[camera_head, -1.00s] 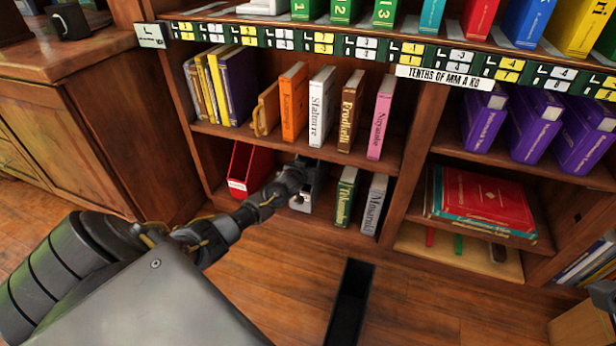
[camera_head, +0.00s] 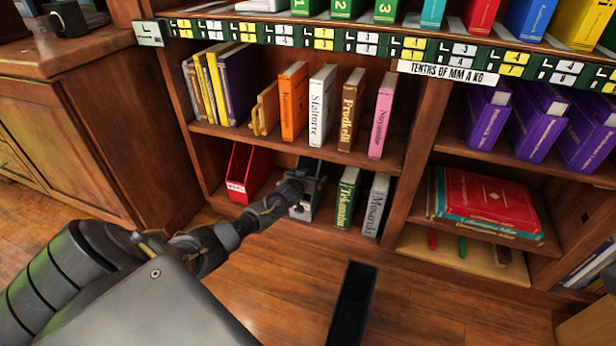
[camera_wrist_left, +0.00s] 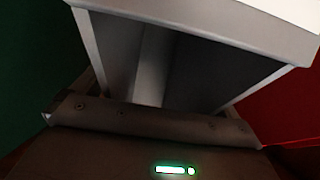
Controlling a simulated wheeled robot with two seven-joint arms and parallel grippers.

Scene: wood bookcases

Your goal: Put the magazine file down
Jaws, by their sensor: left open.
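A grey magazine file (camera_head: 306,209) stands on the bottom shelf (camera_head: 272,206) of the bookcase, between a red magazine file (camera_head: 247,172) and a green book (camera_head: 346,196). My left gripper (camera_head: 298,187) is open at the grey file's front and hides part of it. In the left wrist view the grey file (camera_wrist_left: 215,22) fills the middle, very close to the gripper. Its pale edges and dark, shaded faces show, with green at the left and red at the right. The fingertips are not clear there, so I cannot tell whether they touch it. My right gripper is not in view.
A grey book (camera_head: 375,206) stands right of the green one. The shelf above (camera_head: 230,131) holds several books, including an orange one (camera_head: 293,101). A narrow black open shape (camera_head: 352,302) is in front of the bookcase. The wood floor (camera_head: 290,270) around it is clear.

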